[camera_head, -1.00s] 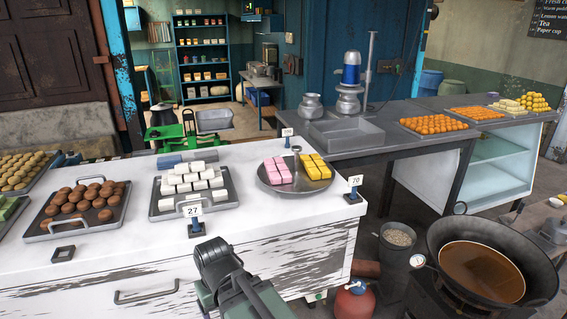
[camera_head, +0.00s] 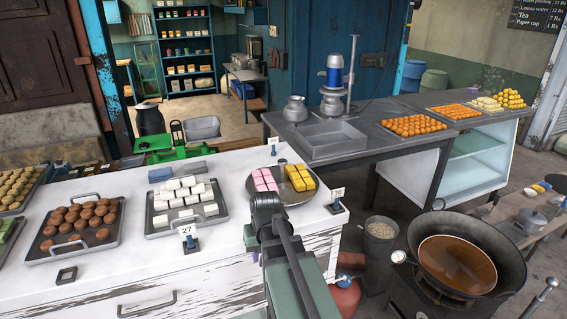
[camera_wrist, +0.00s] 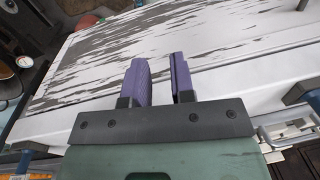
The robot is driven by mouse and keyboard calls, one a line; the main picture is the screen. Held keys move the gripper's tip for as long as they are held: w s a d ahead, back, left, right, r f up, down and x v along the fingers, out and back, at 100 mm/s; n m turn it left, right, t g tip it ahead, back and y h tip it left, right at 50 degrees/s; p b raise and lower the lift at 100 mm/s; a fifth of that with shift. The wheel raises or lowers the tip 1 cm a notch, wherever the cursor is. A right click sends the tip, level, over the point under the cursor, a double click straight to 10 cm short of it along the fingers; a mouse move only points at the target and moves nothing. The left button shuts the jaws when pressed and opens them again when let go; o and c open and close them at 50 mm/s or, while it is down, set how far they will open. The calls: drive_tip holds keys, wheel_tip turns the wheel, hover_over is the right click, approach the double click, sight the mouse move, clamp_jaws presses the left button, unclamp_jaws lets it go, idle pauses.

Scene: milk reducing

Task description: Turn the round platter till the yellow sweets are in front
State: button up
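The round metal platter (camera_head: 297,199) lies on the right end of the white counter, with a small post at its centre. The yellow sweets (camera_head: 300,178) sit on its right side and the pink sweets (camera_head: 264,181) on its left. My arm rises in front of the counter and overlaps the platter's near edge in the head view. My gripper (camera_wrist: 160,76) has two purple fingers standing apart with nothing between them, over the worn white counter front. The platter is not in the wrist view. The fingertips are not clear in the head view.
A tray of white sweets (camera_head: 221,218) is left of the platter, with a brown-sweets tray (camera_head: 40,257) beyond. Price stand 70 (camera_head: 337,203) is close right of the platter; stand 27 (camera_head: 189,241) is left. A wok (camera_head: 417,233) and red bottle (camera_head: 345,298) stand right.

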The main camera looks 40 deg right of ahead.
drive_tip(key=w+d+r+t+p, duration=0.1)
drive_tip(key=d+r+p, duration=0.1)
drive_tip(key=d+r, duration=0.2)
drive_tip(key=w+d+r+m+t+y+p, duration=0.1)
drive_tip(key=d+r, duration=0.4)
drive_tip(key=d, duration=0.5)
drive_tip(key=w+d+r+t+p, duration=0.2)
drive_tip(key=d+r+p, duration=0.3)
drive_tip(key=d, duration=0.2)
drive_tip(key=shift+w+d+r+y, duration=0.25)
drive_tip(key=shift+w+d+y, duration=0.05)
drive_tip(key=shift+d+y, duration=0.1)
clamp_jaws()
drive_tip(key=n+t+b, duration=0.2)
drive_tip(key=b, duration=0.7)
approach(286, 195)
drive_tip(key=shift+y, duration=0.4)
drive_tip(key=x, duration=0.2)
drive_tip(key=w+x, duration=0.1)
drive_tip(key=x, duration=0.1)
drive_tip(key=r+x, duration=0.1)
drive_tip(key=x, duration=0.1)
drive_tip(key=shift+w+a+f, duration=0.1)
drive_tip(key=shift+w+f, duration=0.2)
drive_tip(key=shift+w, duration=0.05)
drive_tip(key=shift+w+a+f, duration=0.15)
drive_tip(key=shift+w+f, duration=0.1)
drive_tip(key=shift+r, duration=0.1)
